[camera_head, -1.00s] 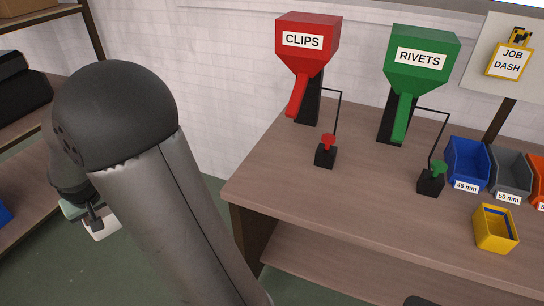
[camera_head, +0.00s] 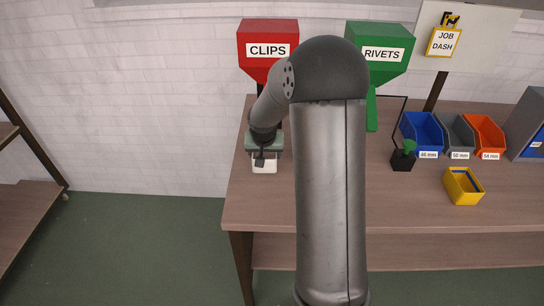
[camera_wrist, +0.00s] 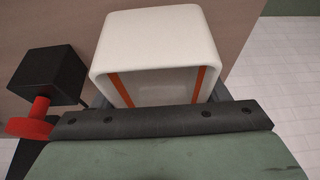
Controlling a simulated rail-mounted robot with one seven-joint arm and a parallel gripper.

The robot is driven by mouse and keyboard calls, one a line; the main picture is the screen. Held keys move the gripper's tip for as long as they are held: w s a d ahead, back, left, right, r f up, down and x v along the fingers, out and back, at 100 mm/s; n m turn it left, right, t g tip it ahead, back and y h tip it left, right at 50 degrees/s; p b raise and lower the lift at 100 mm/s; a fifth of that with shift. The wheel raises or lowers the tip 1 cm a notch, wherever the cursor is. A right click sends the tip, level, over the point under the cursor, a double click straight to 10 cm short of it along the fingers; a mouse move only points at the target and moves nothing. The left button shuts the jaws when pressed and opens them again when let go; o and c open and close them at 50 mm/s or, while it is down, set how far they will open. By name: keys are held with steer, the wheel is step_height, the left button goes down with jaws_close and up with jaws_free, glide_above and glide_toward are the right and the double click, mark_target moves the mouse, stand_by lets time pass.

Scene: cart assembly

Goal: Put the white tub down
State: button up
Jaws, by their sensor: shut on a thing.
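The white tub (camera_head: 264,166) is in my gripper (camera_head: 262,157), over the left end of the workbench in the head view. In the wrist view the tub (camera_wrist: 155,42) fills the top middle, with its open side facing the camera and two orange-red strips showing inside. My gripper is shut on it, with dark finger parts at either side of the tub. Whether the tub's base touches the bench top (camera_head: 235,200) or hangs just above it cannot be told. My arm hides part of the bench to the right of the tub.
A black block (camera_wrist: 48,75) with a red knob (camera_wrist: 40,118) stands left of the tub in the wrist view. The red CLIPS hopper (camera_head: 268,35) is behind. The green RIVETS hopper (camera_head: 385,75), blue, grey and orange bins, and yellow tub (camera_head: 464,190) are to the right.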

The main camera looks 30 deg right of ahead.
steer(key=shift+s+d+f, duration=0.1)
steer(key=shift+d+f, duration=0.1)
steer(key=shift+f, duration=0.4)
steer(key=shift+s+d+f, duration=0.1)
steer(key=shift+d+f, duration=0.1)
steer(key=shift+f, duration=0.35)
steer(key=shift+w+a+f, duration=0.1)
steer(key=shift+f, duration=0.15)
steer(key=shift+f+b, duration=0.3)
steer(key=shift+b, duration=0.25)
steer(key=o, duration=1.1)
steer(key=shift+r, duration=0.1)
